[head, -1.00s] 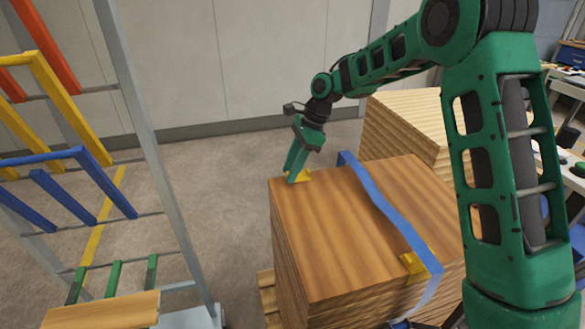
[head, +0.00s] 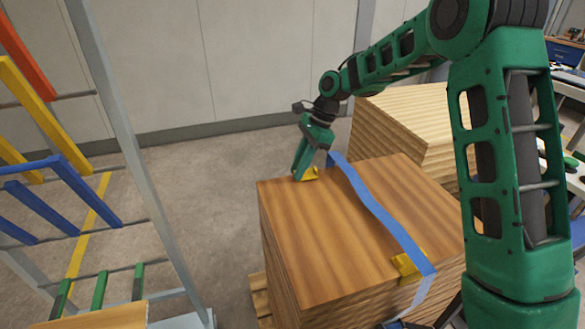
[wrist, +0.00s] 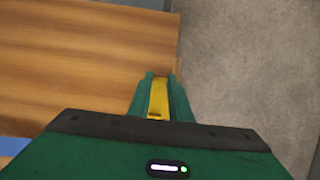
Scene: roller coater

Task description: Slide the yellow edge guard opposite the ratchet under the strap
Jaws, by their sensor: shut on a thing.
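My green gripper (head: 303,177) is shut on a yellow edge guard (head: 311,174) at the far edge of the wooden board stack (head: 345,225), left of the blue strap (head: 372,203). In the wrist view the guard (wrist: 158,98) shows between the fingers at the board edge (wrist: 90,60), and a bit of strap (wrist: 12,146) shows at lower left. The guard is apart from the strap. A second yellow edge guard (head: 406,265) sits under the strap at the near edge. The ratchet is not clearly visible.
A paler board stack (head: 405,115) stands behind to the right. A rack (head: 105,110) with coloured bars is at the left. A pallet (head: 259,298) shows below the stack. Open floor (head: 205,190) lies between rack and stack.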

